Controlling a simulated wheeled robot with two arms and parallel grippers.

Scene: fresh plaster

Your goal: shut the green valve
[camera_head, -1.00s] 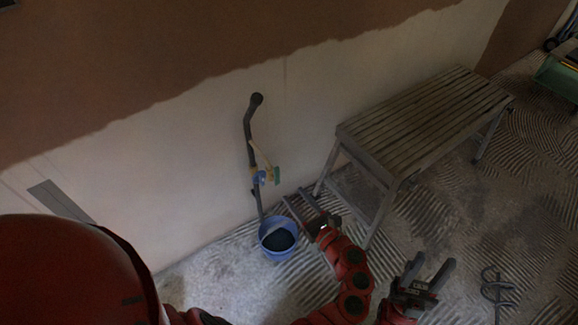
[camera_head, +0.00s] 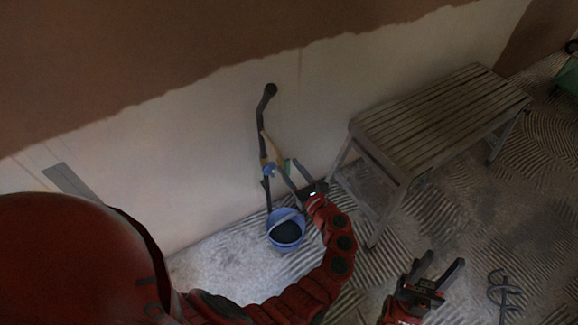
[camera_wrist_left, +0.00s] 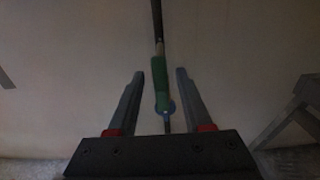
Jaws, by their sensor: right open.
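The green valve handle (camera_head: 288,165) is on a dark pipe (camera_head: 261,140) along the pale wall, beside a blue fitting (camera_head: 268,169). My left gripper (camera_head: 289,163) is at the handle, and its fingers partly cover it in the head view. In the left wrist view the green handle (camera_wrist_left: 160,88) stands upright between the two spread fingers of my left gripper (camera_wrist_left: 160,73), with a gap on each side. The blue part (camera_wrist_left: 166,107) shows behind its lower end. My right gripper (camera_head: 443,261) is open and empty over the floor at the lower right.
A blue bucket (camera_head: 286,242) with dark contents stands on the floor under the pipe. A slatted bench (camera_head: 440,120) stands to the right, its near leg close to my left forearm. A dark coiled metal tool (camera_head: 504,292) is at the lower right. The ridged floor between is mostly clear.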

